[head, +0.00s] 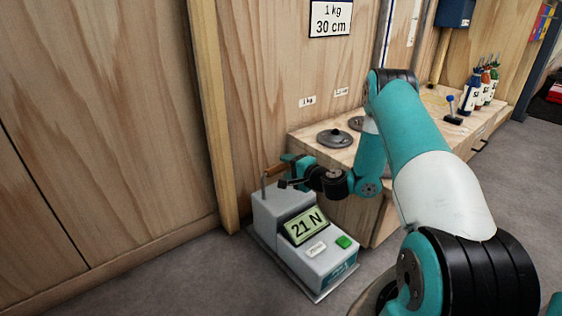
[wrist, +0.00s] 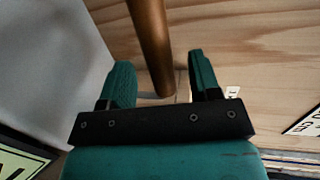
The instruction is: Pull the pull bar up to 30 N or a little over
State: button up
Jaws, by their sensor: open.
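The pull bar (head: 274,171) is a brown, round handle above a grey force gauge box (head: 276,206) in the head view. The box's display (head: 306,226) reads 21 N. My gripper (head: 287,168) is at the bar's right end. In the wrist view the bar (wrist: 150,45) reaches down between the two teal fingers of my gripper (wrist: 160,82). The fingers are apart, with gaps showing on both sides of the bar. The far finger is partly hidden in the head view.
A green button (head: 343,242) is on the box's front right. A wooden bench (head: 310,138) with grey discs (head: 334,138) stands behind my gripper. A plywood wall (head: 130,110) rises behind and to the left. Bottles (head: 476,92) stand farther right. Grey floor lies in front.

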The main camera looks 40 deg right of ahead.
aim_at(287, 168)
jog(key=shift+x, duration=1.85)
grip_shut()
notch_tip(287, 168, up, 7)
jog(key=p, duration=0.5)
jog(key=shift+p, duration=0.4)
dwell(1.9)
jog(key=shift+d+f, duration=0.1)
jog(key=shift+f, duration=0.2)
jog(key=shift+f+b, duration=2.4)
jog(key=shift+f, duration=0.65)
jog(key=shift+c, duration=1.4)
grip_release()
jog(key=shift+o, duration=1.4)
